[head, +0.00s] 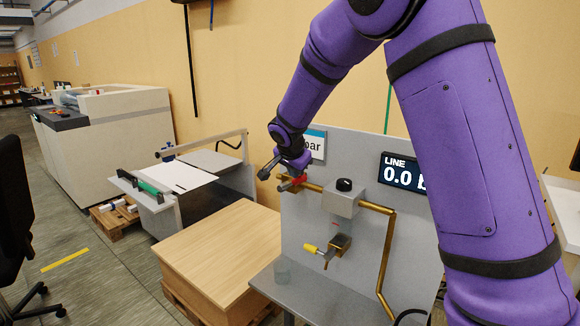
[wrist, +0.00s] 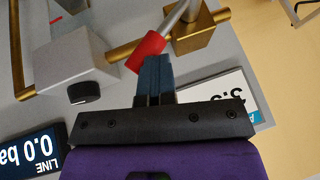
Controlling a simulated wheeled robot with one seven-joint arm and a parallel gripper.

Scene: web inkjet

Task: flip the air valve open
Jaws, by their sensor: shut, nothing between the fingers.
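The air valve is a brass block (wrist: 197,32) with a metal lever ending in a red grip (wrist: 147,50). In the head view the red grip (head: 296,181) shows at the left end of the brass pipe, partly hidden by my wrist. The lever slants away from the pipe line in the wrist view. My gripper (wrist: 154,60) is shut and empty, its dark fingertips right beside the red grip. Whether they touch it I cannot tell. The line display (head: 402,173) reads 0.0, its unit partly cut off; it also shows in the wrist view (wrist: 35,152).
A grey regulator with a black knob (head: 344,185) sits right of the valve. Below it is a second brass valve with a yellow grip (head: 312,249). The grey back panel (head: 300,232) stands behind. A wooden-topped stack (head: 220,250) is at left.

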